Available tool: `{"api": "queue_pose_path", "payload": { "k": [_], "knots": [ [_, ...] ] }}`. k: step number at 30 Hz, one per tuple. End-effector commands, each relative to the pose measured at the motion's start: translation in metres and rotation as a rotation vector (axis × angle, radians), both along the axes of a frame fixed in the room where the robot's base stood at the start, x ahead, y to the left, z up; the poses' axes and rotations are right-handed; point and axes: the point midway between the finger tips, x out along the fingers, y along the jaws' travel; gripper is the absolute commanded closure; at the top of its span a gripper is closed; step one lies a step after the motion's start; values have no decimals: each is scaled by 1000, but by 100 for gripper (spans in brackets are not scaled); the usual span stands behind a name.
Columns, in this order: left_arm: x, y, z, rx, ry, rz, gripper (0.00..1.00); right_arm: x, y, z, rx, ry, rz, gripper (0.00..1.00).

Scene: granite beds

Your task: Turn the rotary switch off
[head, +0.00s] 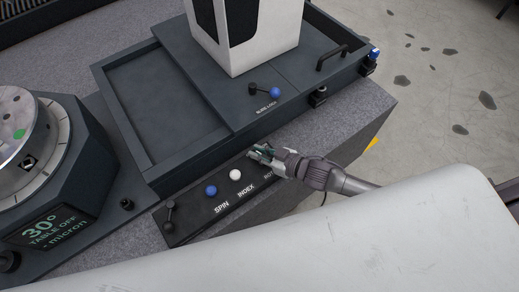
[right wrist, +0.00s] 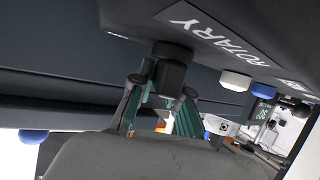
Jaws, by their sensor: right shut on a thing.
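The rotary switch (right wrist: 170,70) is a small black knob under the white ROTARY label (right wrist: 235,38) in the right wrist view. My right gripper (right wrist: 158,105) is shut on it, with a finger on each side. In the head view my right gripper (head: 264,153) is at the right end of the dark control panel (head: 200,228). It hides the switch there and part of its label. The turned position of the switch cannot be read. My left gripper is not in view.
The panel also carries a white INDEX button (head: 235,174), a blue SPIN button (head: 211,190) and a black lever (head: 170,208). A dark tray (head: 150,90) lies behind it. A display (head: 52,228) at left reads 30° and TABLE OFF. A white column (head: 262,38) stands behind.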

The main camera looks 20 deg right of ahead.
Motion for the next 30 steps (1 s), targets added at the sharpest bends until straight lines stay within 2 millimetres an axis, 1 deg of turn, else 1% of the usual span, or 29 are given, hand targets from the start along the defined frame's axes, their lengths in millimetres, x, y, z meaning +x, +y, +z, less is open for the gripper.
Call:
{"api": "queue_pose_path", "payload": {
  "k": [16,17,21,28,30],
  "knots": [
    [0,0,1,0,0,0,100,0,1,1,1,-2,28,100],
    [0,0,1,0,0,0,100,0,1,1,1,-2,28,83],
    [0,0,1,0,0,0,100,0,1,1,1,-2,28,59],
    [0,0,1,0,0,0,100,0,1,0,0,-1,28,58],
    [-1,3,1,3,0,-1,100,-1,0,0,1,0,28,58]
  ]
}}
